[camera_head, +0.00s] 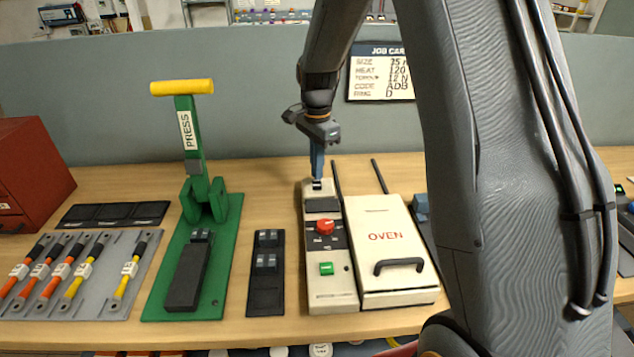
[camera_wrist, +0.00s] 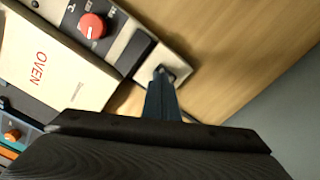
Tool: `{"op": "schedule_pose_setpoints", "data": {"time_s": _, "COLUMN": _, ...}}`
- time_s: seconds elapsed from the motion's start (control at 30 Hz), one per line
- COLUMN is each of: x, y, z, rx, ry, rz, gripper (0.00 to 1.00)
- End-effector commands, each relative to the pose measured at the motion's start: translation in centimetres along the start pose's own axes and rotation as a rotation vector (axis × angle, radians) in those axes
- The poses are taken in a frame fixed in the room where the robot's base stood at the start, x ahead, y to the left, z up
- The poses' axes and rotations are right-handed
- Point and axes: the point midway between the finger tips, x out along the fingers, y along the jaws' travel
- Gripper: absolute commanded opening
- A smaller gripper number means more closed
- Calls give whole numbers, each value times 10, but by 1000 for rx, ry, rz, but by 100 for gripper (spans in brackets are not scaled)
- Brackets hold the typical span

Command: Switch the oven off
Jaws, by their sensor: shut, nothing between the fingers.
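The oven (camera_head: 386,272) is a cream box with a red OVEN label and a dark handle, its lid shut. Its long control panel (camera_head: 332,298) stands at its left side, with a red knob (camera_head: 325,227) and a green button (camera_head: 326,268). The red knob also shows in the wrist view (camera_wrist: 92,26). My gripper (camera_head: 317,183) points down at the far end of the panel, its fingers shut and empty. In the wrist view my gripper (camera_wrist: 161,76) has its tips at a small dark fitting there. I cannot tell if they touch it.
A green press (camera_head: 205,190) with a yellow handle stands to the left. A dark tray (camera_head: 267,275) lies between it and the panel. A grey board with several cables (camera_head: 130,268) and a red cabinet (camera_head: 30,170) are further left. A job card (camera_head: 380,72) hangs on the back partition.

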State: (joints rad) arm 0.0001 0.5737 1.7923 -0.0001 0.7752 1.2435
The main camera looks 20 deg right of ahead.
Motion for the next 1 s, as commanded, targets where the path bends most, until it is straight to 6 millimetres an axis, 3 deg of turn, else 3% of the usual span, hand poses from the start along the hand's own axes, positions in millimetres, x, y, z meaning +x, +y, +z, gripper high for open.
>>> {"op": "schedule_pose_setpoints", "data": {"time_s": 0.57, "x": -43, "y": 0, "z": 0, "rx": 0, "ry": 0, "rz": -1, "gripper": 0}}
{"op": "schedule_pose_setpoints", "data": {"time_s": 1.0, "x": -44, "y": 0, "z": 0, "rx": -1, "ry": 0, "rz": 0, "gripper": 0}}
